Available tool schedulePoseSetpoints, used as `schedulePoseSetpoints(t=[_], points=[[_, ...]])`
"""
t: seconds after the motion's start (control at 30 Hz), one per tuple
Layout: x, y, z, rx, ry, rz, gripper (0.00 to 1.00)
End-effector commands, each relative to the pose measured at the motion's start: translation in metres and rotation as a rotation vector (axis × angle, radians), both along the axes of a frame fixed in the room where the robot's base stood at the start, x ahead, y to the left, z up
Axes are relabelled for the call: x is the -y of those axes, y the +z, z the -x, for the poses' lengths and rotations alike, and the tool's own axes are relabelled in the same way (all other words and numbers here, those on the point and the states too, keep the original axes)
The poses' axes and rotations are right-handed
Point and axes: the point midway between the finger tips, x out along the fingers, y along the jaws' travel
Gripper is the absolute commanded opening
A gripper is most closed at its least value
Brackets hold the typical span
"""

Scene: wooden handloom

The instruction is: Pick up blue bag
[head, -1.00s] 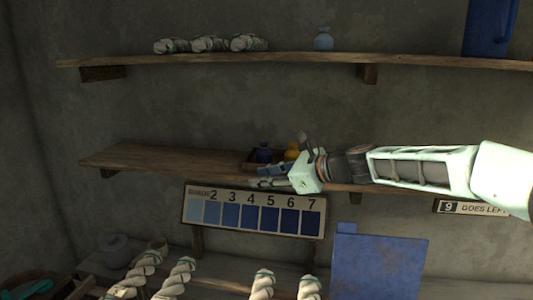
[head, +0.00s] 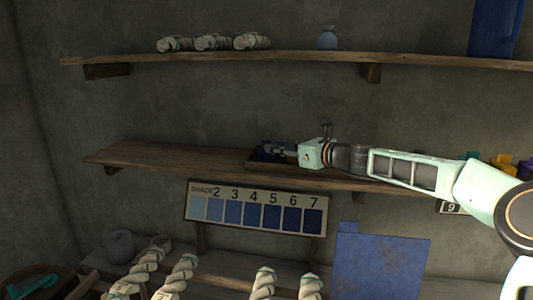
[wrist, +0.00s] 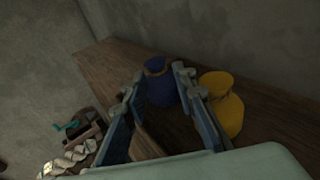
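The blue bag (wrist: 160,85) is a dark blue, tied-neck pouch in the wooden tray on the middle shelf. In the wrist view it stands upright between the far ends of my two fingers. In the head view only a dark blue patch (head: 264,153) shows past the fingers. My gripper (head: 276,150) is open and reaches in from the right, level with the bag. The fingers lie on either side of the bag; whether they touch it I cannot tell.
A yellow bag (wrist: 222,105) stands close beside the right finger. The tray (head: 272,168) sits on the middle shelf (head: 170,158). More coloured bags, one yellow (head: 502,166), stand at the far right. The shelf left of the tray is bare.

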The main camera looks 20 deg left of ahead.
Motion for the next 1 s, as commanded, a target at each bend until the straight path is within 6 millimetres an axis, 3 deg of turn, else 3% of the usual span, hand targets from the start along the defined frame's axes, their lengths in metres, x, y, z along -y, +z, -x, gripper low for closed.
schedulePoseSetpoints(t=[0.3, 0.63, 0.87, 1.0], points=[[-0.038, 0.002, -0.018, 0.0, 0.001, 0.0, 0.25], [-0.042, -0.001, -0.021, 0.0, 0.0, 0.001, 0.25], [-0.042, -0.001, -0.021, 0.001, 0.0, 0.001, 0.0], [-0.042, -0.001, -0.021, 0.001, 0.001, 0.0, 0.0]])
